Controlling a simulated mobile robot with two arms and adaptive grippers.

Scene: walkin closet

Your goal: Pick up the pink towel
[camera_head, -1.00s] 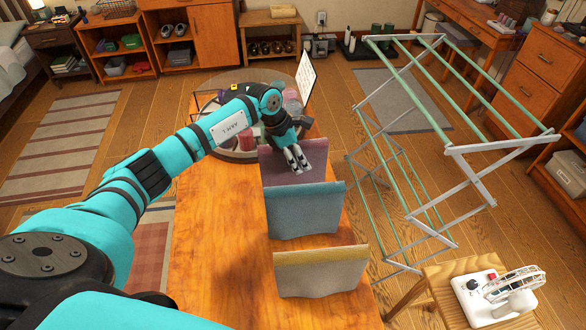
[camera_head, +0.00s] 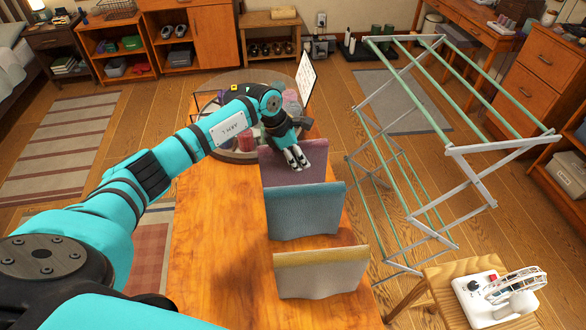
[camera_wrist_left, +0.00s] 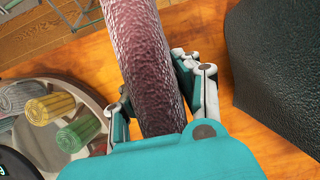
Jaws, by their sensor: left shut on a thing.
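The pink towel (camera_head: 300,168), a mauve-pink cloth, stands upright on the wooden table, the farthest of three towels in a row. My left gripper (camera_head: 299,163) is at its top edge, pointing down, and shut on it. In the left wrist view the pink towel (camera_wrist_left: 145,60) runs as a thick fold between the two fingers (camera_wrist_left: 163,95). Its lower part is hidden behind the blue towel (camera_head: 305,212) in the head view. My right gripper is not in view.
A cream towel with a yellow top (camera_head: 322,273) stands nearest. A round tray (camera_head: 232,155) with candles is at the table's far end. A drying rack (camera_head: 480,148) stands on the floor to the right, beside a stool (camera_head: 440,275). The table's left side is clear.

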